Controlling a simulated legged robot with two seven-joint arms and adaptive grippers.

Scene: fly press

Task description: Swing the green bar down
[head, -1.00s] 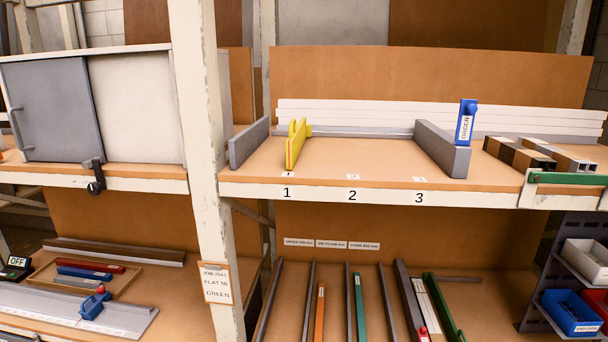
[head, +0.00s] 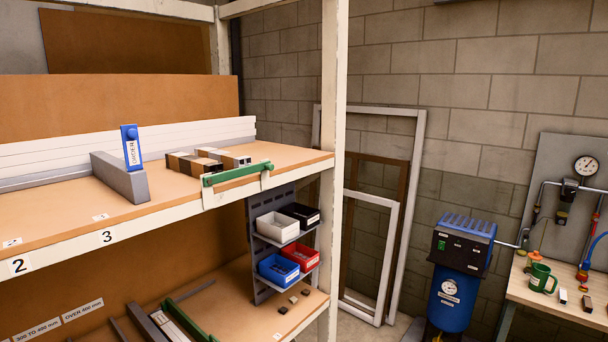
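A green bar (head: 237,174) lies nearly level along the front edge of the upper shelf, near its right end. It sits at two pale brackets (head: 208,196) fixed to that edge. A second green length (head: 198,325) lies sloping on the lower shelf, partly cut off by the bottom of the view. I cannot tell from the view alone how either one pivots. Neither of my grippers shows in the head view.
The shelf's white right post (head: 335,150) stands just right of the bar. A grey block with a blue labelled tag (head: 131,148) and dark-and-tan blocks (head: 194,164) lie behind it. Bins (head: 277,227) hang below. A blue machine (head: 453,290) and workbench (head: 560,300) stand right.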

